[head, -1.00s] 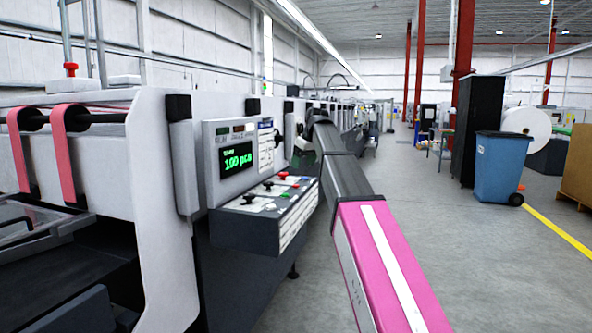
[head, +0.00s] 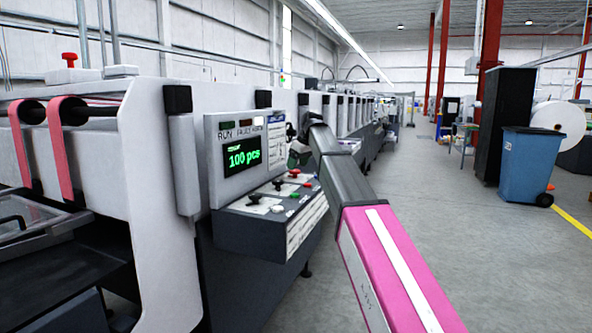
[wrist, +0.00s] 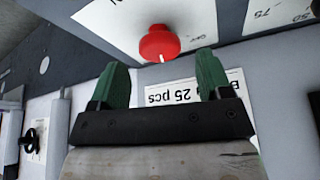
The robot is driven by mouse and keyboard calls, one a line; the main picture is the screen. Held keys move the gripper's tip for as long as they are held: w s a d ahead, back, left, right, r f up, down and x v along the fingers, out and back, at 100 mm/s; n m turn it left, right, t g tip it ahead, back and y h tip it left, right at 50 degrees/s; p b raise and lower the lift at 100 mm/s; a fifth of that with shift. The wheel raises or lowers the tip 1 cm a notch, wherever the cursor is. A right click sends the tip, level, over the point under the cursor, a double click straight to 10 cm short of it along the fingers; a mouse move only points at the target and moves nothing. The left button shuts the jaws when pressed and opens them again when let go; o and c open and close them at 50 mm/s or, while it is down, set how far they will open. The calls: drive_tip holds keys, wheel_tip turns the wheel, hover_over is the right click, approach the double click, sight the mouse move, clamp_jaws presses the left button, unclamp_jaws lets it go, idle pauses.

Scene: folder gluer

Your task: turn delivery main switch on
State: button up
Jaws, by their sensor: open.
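A control panel (head: 240,234) with a sloped top and a green "100 pcs" display (head: 243,159) juts from the machine's side. Several small knobs and buttons sit on it, including a red knob (head: 294,173). In the wrist view, a round red knob (wrist: 159,44) with a white mark stands on a white label, close ahead of the fingertips. Which knob is the delivery main switch cannot be read. My gripper (wrist: 162,72) is open, its green fingers apart with nothing between them. In the head view, my gripper (head: 299,155) is small and partly hidden at the panel's far end.
Another label reading "25 pcs" (wrist: 195,90) shows behind the fingers. The long machine (head: 160,200) fills the left side. A blue bin (head: 528,165) and a black cabinet (head: 505,110) stand at the right. The aisle floor (head: 440,220) is clear.

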sight(295, 174)
drive_tip(key=shift+x, duration=1.35)
drive_tip(key=c, duration=0.9)
drive_tip(key=shift+s, duration=0.1)
drive_tip(key=shift+a+m+t+h, duration=0.1)
drive_tip(key=shift+m+t+h, duration=0.3)
drive_tip(key=shift+m, duration=1)
drive_tip(key=shift+m+t+h, duration=0.3)
drive_tip(key=shift+m+h, duration=0.2)
drive_tip(key=shift+m, duration=0.9)
